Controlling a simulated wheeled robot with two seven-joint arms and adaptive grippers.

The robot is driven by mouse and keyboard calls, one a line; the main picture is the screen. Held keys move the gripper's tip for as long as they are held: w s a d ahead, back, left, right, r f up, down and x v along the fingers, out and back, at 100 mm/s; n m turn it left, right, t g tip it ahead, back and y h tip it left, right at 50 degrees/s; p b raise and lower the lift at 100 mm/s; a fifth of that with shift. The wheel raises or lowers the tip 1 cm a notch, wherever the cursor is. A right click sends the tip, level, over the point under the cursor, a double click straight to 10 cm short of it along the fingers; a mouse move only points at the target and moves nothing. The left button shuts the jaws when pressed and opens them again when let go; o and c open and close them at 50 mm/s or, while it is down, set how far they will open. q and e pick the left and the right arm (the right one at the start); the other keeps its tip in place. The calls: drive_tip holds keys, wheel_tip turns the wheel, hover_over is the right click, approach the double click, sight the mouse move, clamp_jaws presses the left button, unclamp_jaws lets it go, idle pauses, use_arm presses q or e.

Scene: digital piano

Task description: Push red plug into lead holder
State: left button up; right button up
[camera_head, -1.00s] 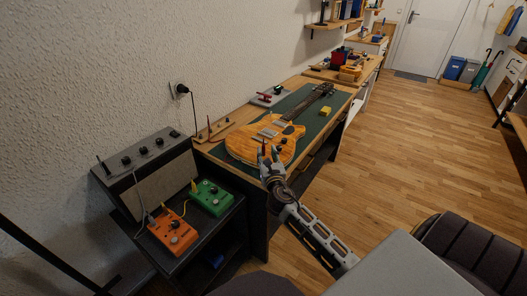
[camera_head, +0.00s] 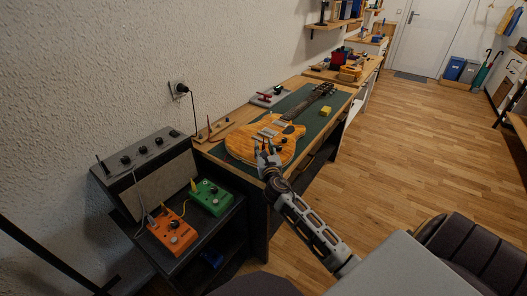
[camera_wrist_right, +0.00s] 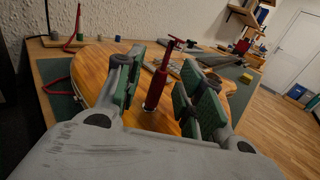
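In the head view my right gripper (camera_head: 267,150) is over the near end of the guitar (camera_head: 250,139). The wooden lead holder (camera_head: 216,131) lies at the table's back left edge. My left gripper is out of view.
A green pedal (camera_head: 211,197), an orange pedal (camera_head: 172,232) and a grey amplifier (camera_head: 150,160) stand left of the guitar table. A yellow block (camera_head: 324,111) lies on the green mat (camera_head: 317,128). A red lead (camera_wrist_right: 57,86) curves beside the guitar.

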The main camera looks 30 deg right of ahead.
drive_tip(key=shift+x, duration=0.75)
drive_tip(key=shift+c, duration=0.2)
clamp_jaws()
